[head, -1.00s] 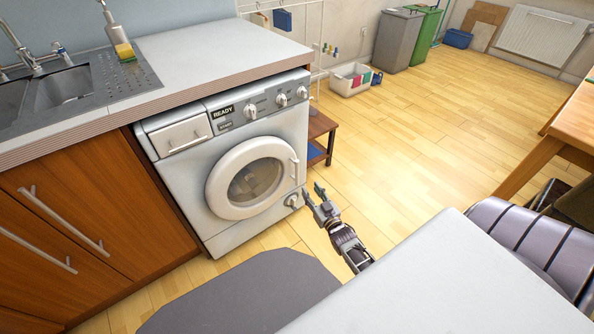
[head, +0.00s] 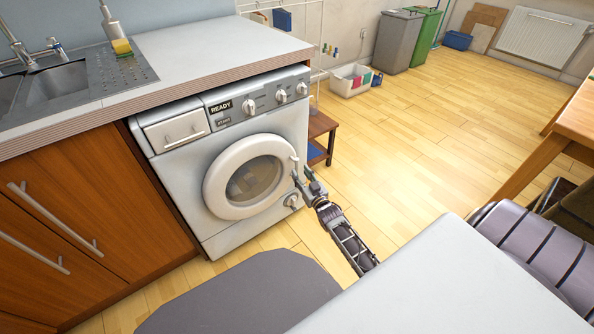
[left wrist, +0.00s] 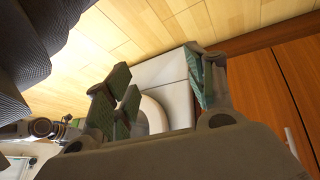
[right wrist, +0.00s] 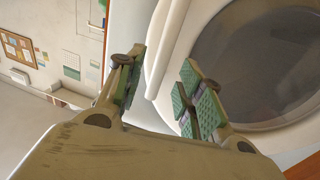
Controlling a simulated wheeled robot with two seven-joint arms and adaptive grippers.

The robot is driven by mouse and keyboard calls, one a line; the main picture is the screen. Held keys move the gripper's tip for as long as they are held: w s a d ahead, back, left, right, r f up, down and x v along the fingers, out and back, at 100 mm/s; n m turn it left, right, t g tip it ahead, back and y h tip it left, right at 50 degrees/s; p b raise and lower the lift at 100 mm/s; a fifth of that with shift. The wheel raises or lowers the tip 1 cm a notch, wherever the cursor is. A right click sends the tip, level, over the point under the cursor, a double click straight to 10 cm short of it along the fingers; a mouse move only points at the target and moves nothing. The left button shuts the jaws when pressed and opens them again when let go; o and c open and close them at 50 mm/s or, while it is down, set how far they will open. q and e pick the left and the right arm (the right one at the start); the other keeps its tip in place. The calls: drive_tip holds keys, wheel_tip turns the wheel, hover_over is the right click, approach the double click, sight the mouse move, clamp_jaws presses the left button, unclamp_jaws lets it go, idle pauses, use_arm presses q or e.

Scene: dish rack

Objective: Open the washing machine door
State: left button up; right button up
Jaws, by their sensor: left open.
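The white washing machine (head: 170,180) stands under the counter. Its round door (head: 215,194) with dark glass is shut in the head view. The pale vertical door handle (head: 294,164) is on the door's right side. My right gripper (head: 303,174) is at this handle, its fingers parted. In the right wrist view my right gripper (right wrist: 158,92) has a white bar or edge between its open fingers, with the door glass (right wrist: 255,65) to the right; I cannot tell if it touches. My left gripper (left wrist: 160,95) is open and empty in the left wrist view, the machine beyond it.
The wooden cabinets (head: 85,215) with bar handles adjoin the machine on the left. A grey mat (head: 245,295) lies in front. The wooden floor to the right (head: 420,150) is clear.

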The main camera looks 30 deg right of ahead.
sight(298, 169)
drive_tip(key=shift+w+d+b, duration=0.1)
drive_tip(key=shift+w+b, duration=0.2)
drive_tip(key=shift+w, duration=0.6)
drive_tip(key=shift+w+d+b, duration=0.1)
drive_tip(key=shift+w+b, duration=0.25)
drive_tip(key=shift+w, duration=0.8)
use_arm(q)
drive_tip(key=f, duration=0.3)
drive_tip(key=shift+d+f+t, duration=0.3)
drive_tip(key=shift+d+f, duration=0.05)
use_arm(e)
drive_tip(key=shift+w, duration=0.15)
drive_tip(key=shift+d, duration=0.1)
clamp_jaws()
use_arm(q)
drive_tip(key=shift+r, duration=0.1)
